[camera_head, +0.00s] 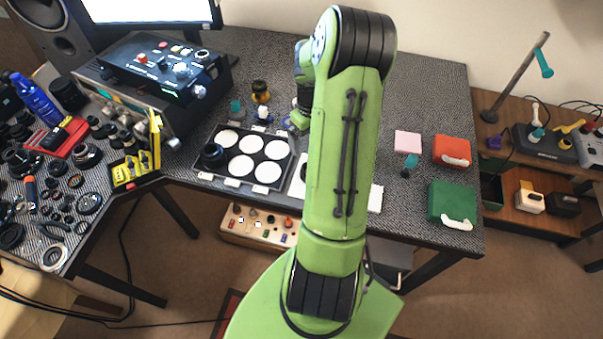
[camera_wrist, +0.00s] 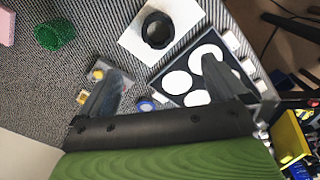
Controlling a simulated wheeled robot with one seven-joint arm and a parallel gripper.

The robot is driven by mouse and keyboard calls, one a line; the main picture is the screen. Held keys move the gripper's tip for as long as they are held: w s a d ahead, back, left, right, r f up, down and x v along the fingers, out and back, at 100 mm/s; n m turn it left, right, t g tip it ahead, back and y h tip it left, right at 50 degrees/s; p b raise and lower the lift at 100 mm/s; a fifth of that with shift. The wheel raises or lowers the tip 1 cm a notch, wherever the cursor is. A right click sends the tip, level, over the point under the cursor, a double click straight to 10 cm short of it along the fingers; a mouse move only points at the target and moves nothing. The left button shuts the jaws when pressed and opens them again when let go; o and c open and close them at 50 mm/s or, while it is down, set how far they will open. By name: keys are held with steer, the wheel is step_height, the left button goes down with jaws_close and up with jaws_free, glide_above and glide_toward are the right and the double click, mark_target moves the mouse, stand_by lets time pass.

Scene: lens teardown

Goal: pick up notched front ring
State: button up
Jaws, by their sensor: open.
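A black ring (camera_wrist: 158,30) lies on a white sheet (camera_wrist: 185,12) at the top of the wrist view. It looks like the notched front ring, but I cannot make out a notch. In the head view the white sheet (camera_head: 375,199) is mostly hidden behind my arm. Another dark round part (camera_head: 212,155) sits in the left compartment of the black tray (camera_head: 232,183). My gripper (camera_wrist: 160,88) is open and empty, its two fingers spread above the table, short of the ring. In the head view my arm largely hides it.
The tray has several white round pads. A pink block (camera_head: 407,142), a red box (camera_head: 452,150) and a green box (camera_head: 453,203) are at the right. A crowded side table is at the left.

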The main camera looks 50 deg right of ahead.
step_height(320, 180, down, 15)
steer(key=b, duration=0.2)
steer(key=shift+d+b, duration=0.15)
steer(key=shift+b, duration=0.15)
steer(key=shift+r, duration=0.1)
steer(key=c, duration=1.2)
